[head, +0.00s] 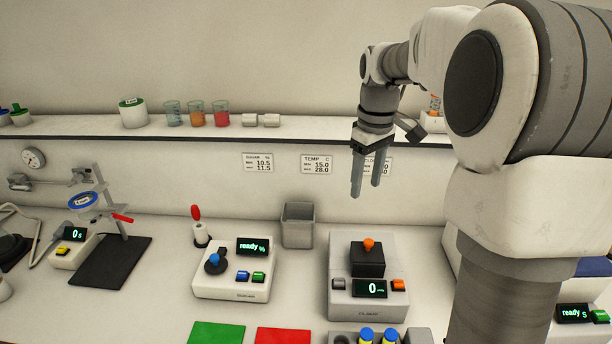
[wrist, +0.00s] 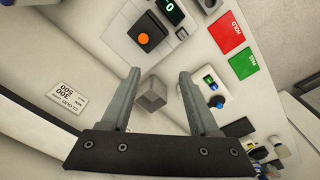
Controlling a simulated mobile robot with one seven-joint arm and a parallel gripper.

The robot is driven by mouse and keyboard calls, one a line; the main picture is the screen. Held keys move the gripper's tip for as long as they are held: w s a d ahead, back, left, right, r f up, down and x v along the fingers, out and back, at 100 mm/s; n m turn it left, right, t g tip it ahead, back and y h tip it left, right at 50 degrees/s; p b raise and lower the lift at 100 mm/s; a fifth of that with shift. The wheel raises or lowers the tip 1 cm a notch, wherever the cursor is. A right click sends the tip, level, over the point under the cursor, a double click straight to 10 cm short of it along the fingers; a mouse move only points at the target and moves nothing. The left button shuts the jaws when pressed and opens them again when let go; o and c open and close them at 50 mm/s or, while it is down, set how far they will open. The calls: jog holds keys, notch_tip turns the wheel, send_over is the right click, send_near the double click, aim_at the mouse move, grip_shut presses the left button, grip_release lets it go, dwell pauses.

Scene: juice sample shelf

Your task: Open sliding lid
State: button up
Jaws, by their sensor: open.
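A black lid with an orange knob (head: 368,258) sits on a white-grey meter (head: 345,310) whose display reads 0. The lid appears shut; what is under it is hidden. In the wrist view the black lid (wrist: 150,32) shows at top centre with its orange knob up. My gripper (head: 366,190) is open and empty, pointing down, high above the bench and behind the meter in the head view. In the wrist view its two fingers (wrist: 160,74) are spread apart, with the lid beyond the fingertips and not touched.
Left of the meter stands a white device (head: 232,286) with a blue knob and a "ready" display. A grey bin (head: 298,225) stands behind, between the two. Green (head: 216,333) and red (head: 283,335) mats lie in front. A shelf (head: 290,128) with beakers runs along the wall.

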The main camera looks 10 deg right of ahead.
aim_at(369, 241)
jog(key=w+d+f, duration=0.2)
jog(key=w+d, duration=0.1)
jog(key=d, duration=0.1)
jog(key=shift+n+g, duration=0.3)
jog(key=shift+g, duration=0.1)
notch_tip(369, 241, down, 17)
jog(key=shift+s, duration=0.15)
grip_shut()
dwell(1.3)
